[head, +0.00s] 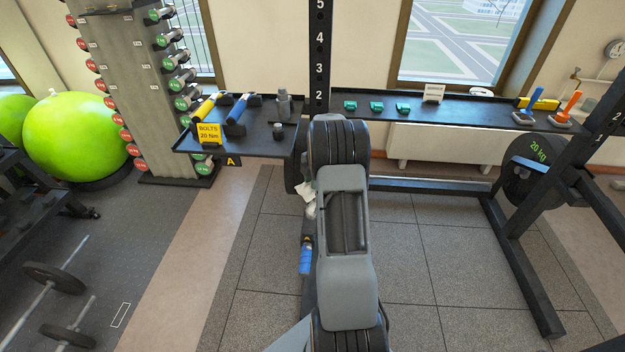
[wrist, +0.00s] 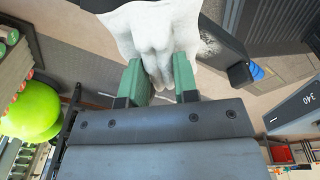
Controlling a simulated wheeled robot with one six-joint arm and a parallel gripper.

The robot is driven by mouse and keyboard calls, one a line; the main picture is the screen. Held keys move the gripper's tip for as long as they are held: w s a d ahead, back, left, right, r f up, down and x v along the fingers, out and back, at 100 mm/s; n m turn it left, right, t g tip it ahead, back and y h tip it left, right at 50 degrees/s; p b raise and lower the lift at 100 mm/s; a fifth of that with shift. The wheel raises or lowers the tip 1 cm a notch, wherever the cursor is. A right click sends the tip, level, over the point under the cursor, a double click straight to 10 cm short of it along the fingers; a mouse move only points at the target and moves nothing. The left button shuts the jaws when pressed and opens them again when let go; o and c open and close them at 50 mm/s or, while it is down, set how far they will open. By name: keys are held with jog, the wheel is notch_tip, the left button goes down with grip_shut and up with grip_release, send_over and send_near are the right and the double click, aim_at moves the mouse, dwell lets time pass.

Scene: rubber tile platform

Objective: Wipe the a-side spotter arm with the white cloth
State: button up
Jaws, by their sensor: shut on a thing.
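The white cloth (wrist: 150,28) is pinched between the green fingers of my gripper (wrist: 160,78) in the wrist view and hangs spread beyond the fingertips. A dark bar, seemingly the a-side spotter arm (wrist: 228,52), lies just right of the cloth in that view. It has a pale, powdery patch near the cloth and a blue part near its end. I cannot tell whether the cloth touches it. In the head view, a little of the cloth (head: 309,207) shows left of my arm, which hides my gripper and most of the spotter arm. A blue part (head: 305,259) shows lower down.
A black shelf marked A (head: 253,146) holds tools and a yellow bolts sign (head: 209,134). A second shelf (head: 460,110) stands right of the upright (head: 319,55). A 20 kg plate (head: 530,168) hangs at right. Floor tiles (head: 430,250) right of my arm are clear.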

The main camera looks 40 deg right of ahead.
jog(key=shift+f+b, duration=0.5)
jog(key=shift+f, duration=0.6)
jog(key=shift+w+f, duration=0.1)
jog(key=shift+f, duration=0.1)
jog(key=shift+d+f+b, duration=0.1)
jog(key=shift+f+b, duration=0.55)
jog(key=shift+f, duration=0.1)
